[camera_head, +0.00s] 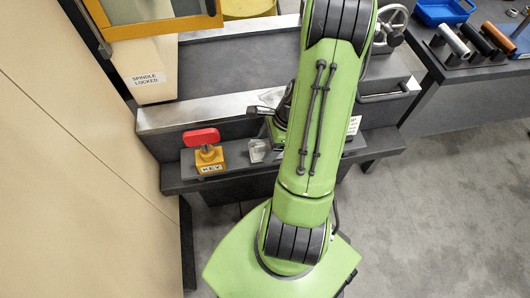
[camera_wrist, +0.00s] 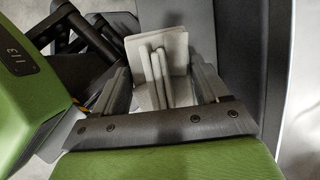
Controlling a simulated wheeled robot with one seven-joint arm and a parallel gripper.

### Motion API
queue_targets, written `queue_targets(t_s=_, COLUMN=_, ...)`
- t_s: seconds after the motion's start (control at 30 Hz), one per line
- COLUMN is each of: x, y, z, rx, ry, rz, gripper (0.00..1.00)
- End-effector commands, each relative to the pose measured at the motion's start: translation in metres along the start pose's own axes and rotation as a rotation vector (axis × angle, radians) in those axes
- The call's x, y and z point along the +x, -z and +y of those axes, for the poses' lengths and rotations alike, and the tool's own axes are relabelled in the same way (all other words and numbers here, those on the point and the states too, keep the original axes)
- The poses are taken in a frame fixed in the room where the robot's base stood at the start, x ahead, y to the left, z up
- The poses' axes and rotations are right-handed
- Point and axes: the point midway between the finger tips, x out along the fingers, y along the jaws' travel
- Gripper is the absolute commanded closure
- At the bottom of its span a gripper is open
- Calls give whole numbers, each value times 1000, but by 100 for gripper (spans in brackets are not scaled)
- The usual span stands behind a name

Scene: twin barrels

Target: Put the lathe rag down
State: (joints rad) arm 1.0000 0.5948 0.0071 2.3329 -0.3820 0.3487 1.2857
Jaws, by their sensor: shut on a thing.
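The lathe rag (camera_wrist: 160,60) is a pale grey, folded cloth in the wrist view. It stands between the two dark fingers of my gripper (camera_wrist: 163,82), which is shut on it. My arm hides most of the gripper there. I cannot tell whether the rag touches the shelf.
A red-handled key in a yellow block (camera_head: 209,158) stands on the dark shelf (camera_head: 180,180), left of the pale piece. The lathe's grey tray (camera_head: 230,65) lies behind. A beige cabinet (camera_head: 60,150) borders the left. A bench with a blue bin (camera_head: 443,12) and cylinders stands at right.

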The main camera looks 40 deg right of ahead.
Motion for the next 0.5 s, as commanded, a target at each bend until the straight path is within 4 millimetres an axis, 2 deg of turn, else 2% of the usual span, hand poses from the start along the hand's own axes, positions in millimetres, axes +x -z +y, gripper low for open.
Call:
queue_targets(t_s=0.23, x=38, y=16, z=0, rx=0, ry=-1, rz=-1, gripper=55)
queue_targets(t_s=0.5, x=38, y=16, z=-1, rx=-2, ry=2, rz=0, gripper=55)
